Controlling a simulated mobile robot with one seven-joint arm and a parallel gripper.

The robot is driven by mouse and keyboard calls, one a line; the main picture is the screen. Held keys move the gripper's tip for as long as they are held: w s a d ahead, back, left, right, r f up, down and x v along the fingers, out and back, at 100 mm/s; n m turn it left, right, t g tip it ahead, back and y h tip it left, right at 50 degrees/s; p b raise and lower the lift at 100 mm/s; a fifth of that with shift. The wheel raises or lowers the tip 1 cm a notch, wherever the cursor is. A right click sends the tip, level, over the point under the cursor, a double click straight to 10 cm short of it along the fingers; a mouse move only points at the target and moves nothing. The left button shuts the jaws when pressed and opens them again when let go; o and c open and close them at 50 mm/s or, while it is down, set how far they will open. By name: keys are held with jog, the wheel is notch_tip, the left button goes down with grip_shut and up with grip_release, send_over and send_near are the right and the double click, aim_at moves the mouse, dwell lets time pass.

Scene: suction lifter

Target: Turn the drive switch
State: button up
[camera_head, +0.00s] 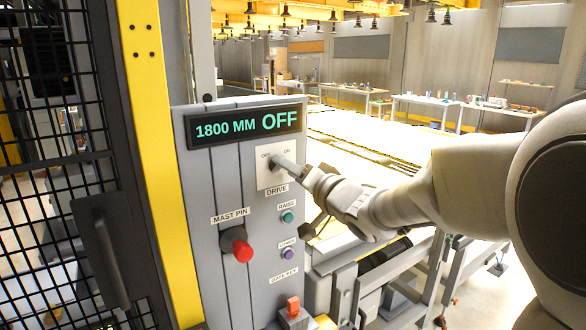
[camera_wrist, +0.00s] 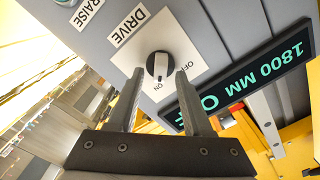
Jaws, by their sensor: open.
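The drive switch is a dark round knob with a pale grip bar (camera_wrist: 160,66), on a white plate (camera_head: 264,180) marked OFF and ON above a DRIVE label. In the head view the knob (camera_head: 274,163) is partly covered by my gripper (camera_head: 281,162). In the wrist view my gripper (camera_wrist: 160,72) is open, with one fingertip on each side of the knob; I cannot tell whether they touch it. Which label the bar points to is not clear. The display (camera_head: 245,124) above the switch reads 1800 MM OFF.
Below the switch are a green RAISE button (camera_head: 288,217), a purple LOWER button (camera_head: 289,254) and a red-orange gate key (camera_head: 293,306). A red mast pin knob (camera_head: 241,250) sticks out at lower left. A yellow post (camera_head: 160,150) and black mesh gate (camera_head: 60,200) stand left.

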jog(key=shift+w+a, duration=0.2)
jog(key=shift+w, duration=0.05)
grip_shut()
dwell(0.5)
jog(key=shift+s+a+f+n+b, duration=0.1)
jog(key=shift+n+b, duration=1.5)
jog(key=shift+n, duration=1.4)
jog(key=shift+s+a+r+n+b, duration=0.15)
jog(key=shift+n+b, duration=1.45)
jog(key=shift+n, duration=1.4)
jog(key=shift+a+f+n+b, duration=0.15)
jog(key=shift+n+b, duration=1.45)
jog(key=shift+n, duration=1.4)
